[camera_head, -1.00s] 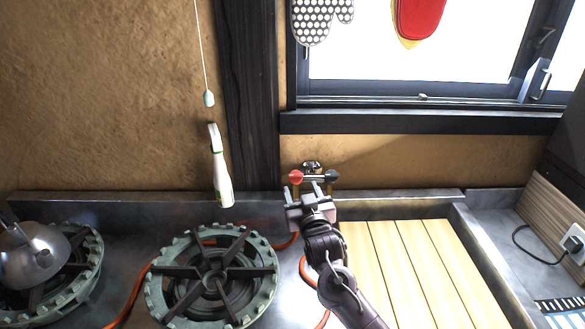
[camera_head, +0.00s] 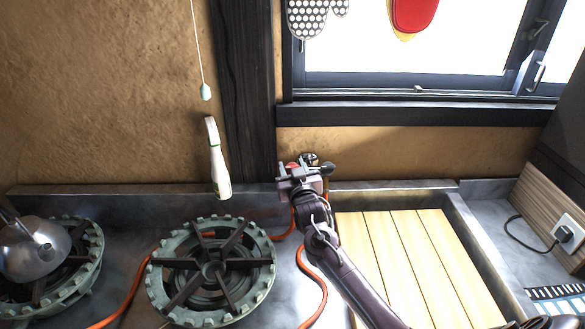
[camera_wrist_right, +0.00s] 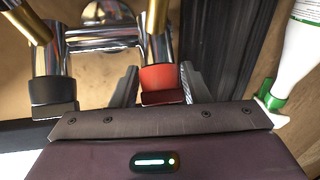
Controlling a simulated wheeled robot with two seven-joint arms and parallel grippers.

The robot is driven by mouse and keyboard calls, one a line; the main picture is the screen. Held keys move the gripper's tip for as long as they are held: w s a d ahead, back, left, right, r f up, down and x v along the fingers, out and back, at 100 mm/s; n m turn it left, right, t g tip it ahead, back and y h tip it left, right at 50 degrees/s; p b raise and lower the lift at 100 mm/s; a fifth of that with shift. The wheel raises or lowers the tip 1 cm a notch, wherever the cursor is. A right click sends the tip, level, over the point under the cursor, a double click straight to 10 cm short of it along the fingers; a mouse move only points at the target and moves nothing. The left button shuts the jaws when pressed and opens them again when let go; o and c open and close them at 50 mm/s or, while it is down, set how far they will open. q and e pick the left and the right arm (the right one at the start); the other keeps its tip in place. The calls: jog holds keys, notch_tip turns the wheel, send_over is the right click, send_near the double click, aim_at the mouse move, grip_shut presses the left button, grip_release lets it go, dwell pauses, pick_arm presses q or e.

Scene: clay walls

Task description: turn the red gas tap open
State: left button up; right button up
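The red gas tap (camera_head: 291,165) is on the brass and chrome pipe fitting at the wall, mostly hidden behind my right gripper (camera_head: 298,173) in the head view. In the right wrist view the red tap handle (camera_wrist_right: 168,79) lies between the two grey fingers of my right gripper (camera_wrist_right: 161,88). The fingers are apart, one on each side of it, with a narrow gap at the left finger; contact at the right finger is unclear. A black tap (camera_head: 327,168) sits right of the red one and also shows in the wrist view (camera_wrist_right: 52,88). My left gripper is out of view.
A slatted wooden board (camera_head: 410,255) lies right. The window sill (camera_head: 410,115) is above.

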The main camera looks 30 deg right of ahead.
jog(key=c, duration=0.5)
jog(key=n+y, duration=0.1)
jog(key=n+y+p, duration=0.1)
jog(key=n, duration=0.1)
jog(key=shift+d+r+p, duration=0.1)
jog(key=shift+r+p, duration=0.15)
jog(key=shift+p, duration=0.05)
jog(key=shift+n+y+p, duration=0.35)
jog(key=shift+n+y, duration=0.75)
jog(key=shift+f+n+y, duration=0.15)
jog(key=shift+n+y, duration=0.25)
jog(key=shift+y, duration=0.1)
jog(key=o, duration=0.9)
jog(key=shift+c, duration=0.2)
jog(key=shift+f, duration=0.1)
